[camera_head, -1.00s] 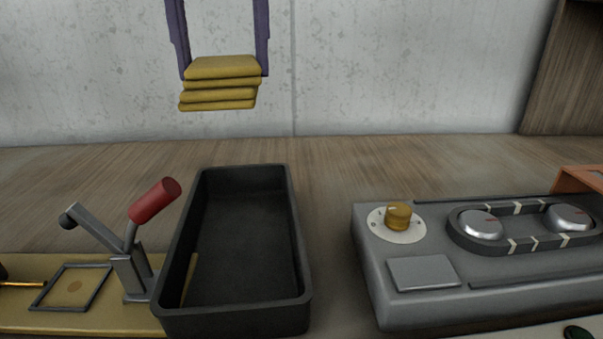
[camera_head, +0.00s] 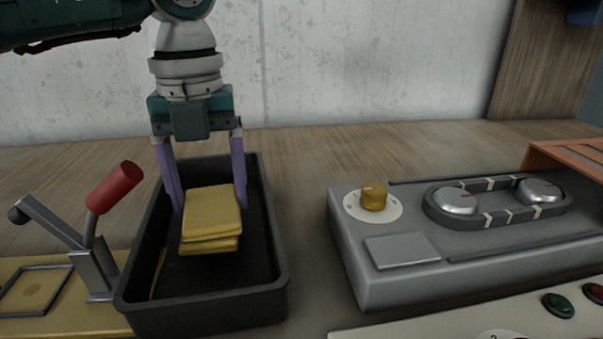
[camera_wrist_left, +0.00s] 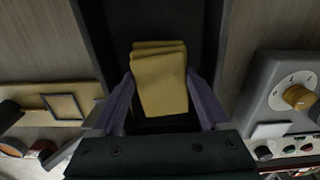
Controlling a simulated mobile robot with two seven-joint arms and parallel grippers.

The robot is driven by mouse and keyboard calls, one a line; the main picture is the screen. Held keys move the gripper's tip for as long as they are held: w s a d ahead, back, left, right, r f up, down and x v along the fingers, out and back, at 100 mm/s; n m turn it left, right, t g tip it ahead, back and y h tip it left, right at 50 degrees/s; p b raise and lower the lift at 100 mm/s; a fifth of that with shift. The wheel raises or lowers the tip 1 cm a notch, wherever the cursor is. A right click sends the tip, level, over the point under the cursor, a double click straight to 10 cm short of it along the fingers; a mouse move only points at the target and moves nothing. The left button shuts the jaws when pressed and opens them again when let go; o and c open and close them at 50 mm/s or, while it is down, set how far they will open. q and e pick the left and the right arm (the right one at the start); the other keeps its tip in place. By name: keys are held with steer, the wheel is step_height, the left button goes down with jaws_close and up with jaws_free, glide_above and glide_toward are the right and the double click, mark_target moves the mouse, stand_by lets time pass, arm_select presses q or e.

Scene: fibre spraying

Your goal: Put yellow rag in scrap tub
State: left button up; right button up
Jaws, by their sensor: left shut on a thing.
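The folded yellow rag (camera_head: 211,215) is between the purple fingers of my left gripper (camera_head: 208,208), which is shut on it. The rag and fingertips are within the outline of the black scrap tub (camera_head: 276,240), over its inside. I cannot tell whether the rag touches the tub floor. The left wrist view shows the rag (camera_wrist_left: 159,80) between both fingers (camera_wrist_left: 160,98), with the dark tub (camera_wrist_left: 215,35) around and behind it. My right gripper is not in view.
A clamp with a red handle (camera_head: 115,187) stands on a yellow board just left of the tub. A grey machine (camera_head: 345,250) with a brass knob (camera_head: 374,197) and two silver discs is at right. A control panel (camera_head: 450,328) with buttons lies in front. Bare wood shows behind the tub.

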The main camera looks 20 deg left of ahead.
mark_target(210, 198)
arm_select(q)
steer(key=shift+f, duration=0.8)
steer(key=shift+f, duration=0.2)
steer(key=o, duration=1.5)
steer(key=shift+c, duration=0.2)
steer(key=shift+r, duration=0.1)
step_height(210, 198, up, 12)
steer(key=shift+r, duration=0.15)
